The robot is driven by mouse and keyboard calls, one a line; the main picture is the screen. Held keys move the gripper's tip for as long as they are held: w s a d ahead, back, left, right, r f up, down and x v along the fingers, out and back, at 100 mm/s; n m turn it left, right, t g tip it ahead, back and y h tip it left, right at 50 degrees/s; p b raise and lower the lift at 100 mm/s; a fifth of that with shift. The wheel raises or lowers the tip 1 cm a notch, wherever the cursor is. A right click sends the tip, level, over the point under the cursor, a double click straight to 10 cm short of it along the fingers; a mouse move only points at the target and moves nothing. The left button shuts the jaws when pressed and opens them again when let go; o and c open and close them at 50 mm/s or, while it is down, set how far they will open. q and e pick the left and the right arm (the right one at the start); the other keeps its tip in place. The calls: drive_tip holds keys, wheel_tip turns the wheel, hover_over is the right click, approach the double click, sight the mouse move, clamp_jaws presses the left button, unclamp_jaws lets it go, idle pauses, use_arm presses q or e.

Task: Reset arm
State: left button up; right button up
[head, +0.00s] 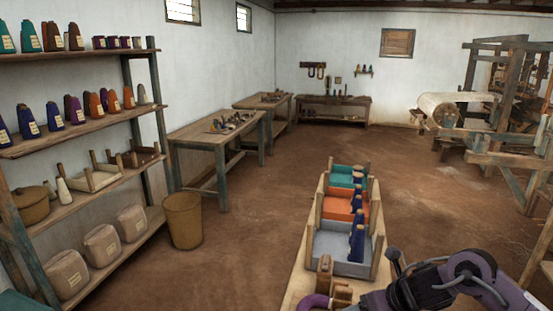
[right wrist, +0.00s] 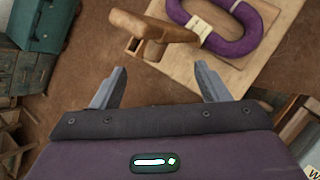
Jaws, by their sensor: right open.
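My right arm (head: 440,288) comes in from the lower right in the head view, over the near end of a narrow wooden bench. In the right wrist view my right gripper (right wrist: 158,86) has its two grey fingers spread wide, with nothing between them. Beyond the fingertips is a brown wooden piece with a handle-like top (right wrist: 155,27). A purple yarn skein (right wrist: 225,25) with a paper tag lies on a light board beside it; part of the skein shows in the head view (head: 314,302). My left gripper is not in view.
On the bench stand grey (head: 338,243), orange (head: 343,205) and teal (head: 346,176) trays, with blue cones along their right side. A shelf with yarn cones (head: 85,53) is at left, a basket (head: 183,220) near it. A loom (head: 500,110) stands at right; the middle floor is clear.

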drive_tip(key=s+a+f+m+t, duration=0.2)
drive_tip(key=s+a+m+t, duration=0.3)
drive_tip(key=a+m, duration=0.85)
drive_tip(key=s+d+f+m+g+h, duration=0.25)
drive_tip(key=s+d+m, duration=0.35)
drive_tip(key=s+m, duration=0.5)
drive_tip(key=s+d+f+m+g+h, duration=0.2)
drive_tip(key=s+d+m+g, duration=0.2)
drive_tip(key=s+d+m, duration=0.65)
drive_tip(key=w+a+f+m+g+b, duration=0.1)
drive_tip(key=a+f+b, duration=0.15)
drive_tip(key=f, duration=1.45)
drive_tip(key=a+f+m+g+b, duration=0.1)
drive_tip(key=f+b, duration=0.2)
drive_tip(key=f, duration=1.3)
use_arm(q)
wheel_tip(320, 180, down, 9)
drive_tip(key=b, duration=0.4)
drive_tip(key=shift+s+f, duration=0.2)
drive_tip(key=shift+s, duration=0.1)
use_arm(e)
drive_tip(key=s+d+f, duration=0.3)
drive_tip(key=s+f, duration=1.7)
drive_tip(key=f, duration=0.4)
drive_tip(key=shift+f+g, duration=0.15)
drive_tip(key=shift+g, duration=0.2)
drive_tip(key=shift+s+d, duration=0.1)
